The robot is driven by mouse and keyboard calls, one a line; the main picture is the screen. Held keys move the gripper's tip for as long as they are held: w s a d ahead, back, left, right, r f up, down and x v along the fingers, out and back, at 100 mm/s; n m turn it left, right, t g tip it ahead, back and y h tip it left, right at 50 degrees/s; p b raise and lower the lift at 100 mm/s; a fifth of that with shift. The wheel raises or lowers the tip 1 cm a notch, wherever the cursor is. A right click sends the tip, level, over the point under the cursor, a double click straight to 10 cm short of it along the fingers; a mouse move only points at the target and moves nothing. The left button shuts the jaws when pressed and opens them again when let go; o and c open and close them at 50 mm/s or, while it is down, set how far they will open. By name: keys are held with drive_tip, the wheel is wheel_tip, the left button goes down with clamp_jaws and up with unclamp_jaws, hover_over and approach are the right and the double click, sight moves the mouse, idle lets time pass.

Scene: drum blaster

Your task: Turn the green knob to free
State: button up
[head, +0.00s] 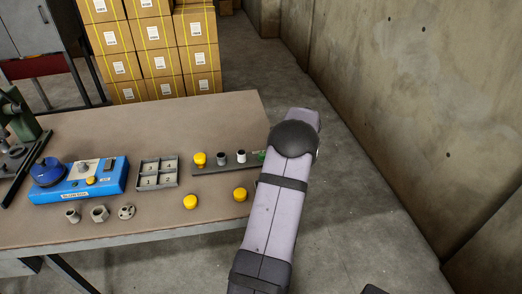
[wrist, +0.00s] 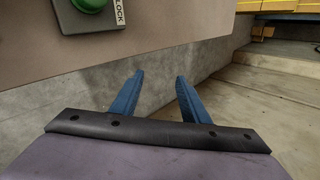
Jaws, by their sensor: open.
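The green knob (wrist: 90,4) shows at the top edge of the wrist view, cut off by the frame. It sits on a dark grey plate (wrist: 75,24) beside a white label reading "LOCK" (wrist: 119,12). In the head view a small part of the green knob (head: 262,155) shows at the right end of a dark strip, partly behind my arm. My gripper (wrist: 160,75) has two blue fingers, apart and empty. They are below and to the right of the knob in the wrist view, not touching it. The head view hides my gripper behind my arm.
The brown table (head: 150,120) also holds a blue box (head: 80,187), a grey divided tray (head: 157,185), loose yellow knobs (head: 190,202) and several small metal parts (head: 100,213). Stacked cartons (head: 155,60) stand behind. A concrete wall (head: 420,110) rises at the right, with open floor between.

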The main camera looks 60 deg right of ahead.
drive_tip(key=a+n+g+h+p, duration=0.1)
drive_tip(key=a+n, duration=0.1)
drive_tip(key=w+a+n+g+h, duration=0.1)
drive_tip(key=a+n, duration=0.1)
drive_tip(key=shift+w+a+g+p, duration=0.15)
drive_tip(key=shift+a+g+p, duration=0.15)
drive_tip(key=shift+p, duration=0.05)
drive_tip(key=w+a+r+n+h+p, duration=0.1)
drive_tip(key=a+n, duration=0.1)
drive_tip(key=a, duration=0.1)
drive_tip(key=w+a+r+n+h+p, duration=0.1)
drive_tip(key=a+n, duration=0.2)
drive_tip(key=a, duration=0.1)
drive_tip(key=w+a+r+n+h+p, duration=0.1)
drive_tip(key=a+n, duration=0.1)
drive_tip(key=a, duration=0.2)
drive_tip(key=shift+w+a+n+t, duration=0.15)
drive_tip(key=shift+w+n+t, duration=0.15)
drive_tip(key=shift+n+t, duration=0.1)
drive_tip(key=s+a, duration=0.1)
drive_tip(key=s+a+f+n+h+p, duration=0.1)
drive_tip(key=s+a+n+g+p, duration=0.1)
drive_tip(key=a, duration=0.1)
drive_tip(key=shift+a+f, duration=0.1)
drive_tip(key=shift+f, duration=0.3)
drive_tip(key=shift+h, duration=0.3)
drive_tip(key=shift+p+x, duration=0.75)
drive_tip(key=shift+x, duration=2.95)
clamp_jaws()
